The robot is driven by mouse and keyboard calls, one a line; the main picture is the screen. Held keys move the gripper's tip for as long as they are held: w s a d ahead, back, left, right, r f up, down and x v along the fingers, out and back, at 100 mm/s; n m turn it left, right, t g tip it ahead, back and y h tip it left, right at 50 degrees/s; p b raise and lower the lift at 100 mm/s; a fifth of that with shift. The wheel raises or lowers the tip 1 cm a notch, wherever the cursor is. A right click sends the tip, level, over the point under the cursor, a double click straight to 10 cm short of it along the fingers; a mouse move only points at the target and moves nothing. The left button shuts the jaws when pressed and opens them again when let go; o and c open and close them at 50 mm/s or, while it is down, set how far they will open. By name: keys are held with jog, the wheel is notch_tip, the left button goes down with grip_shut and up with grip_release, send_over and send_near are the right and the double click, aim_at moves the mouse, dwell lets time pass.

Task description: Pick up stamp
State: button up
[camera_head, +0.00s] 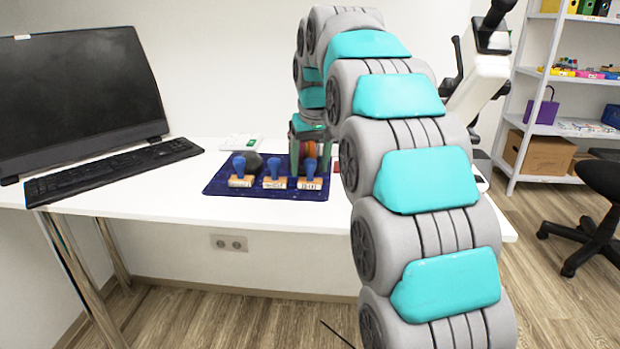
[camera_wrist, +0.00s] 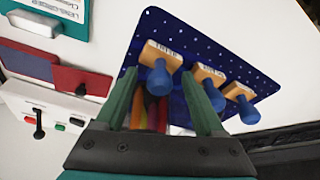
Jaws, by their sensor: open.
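Three stamps with blue handles and wooden bases stand in a row on a dark blue mat (camera_head: 213,187): a left stamp (camera_head: 240,172), a middle stamp (camera_head: 273,175) and a right stamp (camera_head: 311,180). My gripper (camera_head: 310,160) is open, pointing down just behind the right stamp. In the wrist view, the right stamp (camera_wrist: 160,68) appears between the fingertips of my gripper (camera_wrist: 160,76), apart from them as far as I can tell. The middle stamp (camera_wrist: 209,84) and left stamp (camera_wrist: 240,100) are beyond the right-hand finger. The mat (camera_wrist: 150,24) also shows there.
A keyboard (camera_head: 115,171) and a monitor (camera_head: 80,95) stand left on the white table (camera_head: 150,205). A dark rounded object (camera_head: 254,160) sits behind the stamps. An orange-red object (camera_wrist: 152,112) is partly hidden between my fingers. A red-and-dark box (camera_wrist: 70,77) lies beside the mat.

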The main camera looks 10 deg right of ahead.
grip_shut()
dwell(0.5)
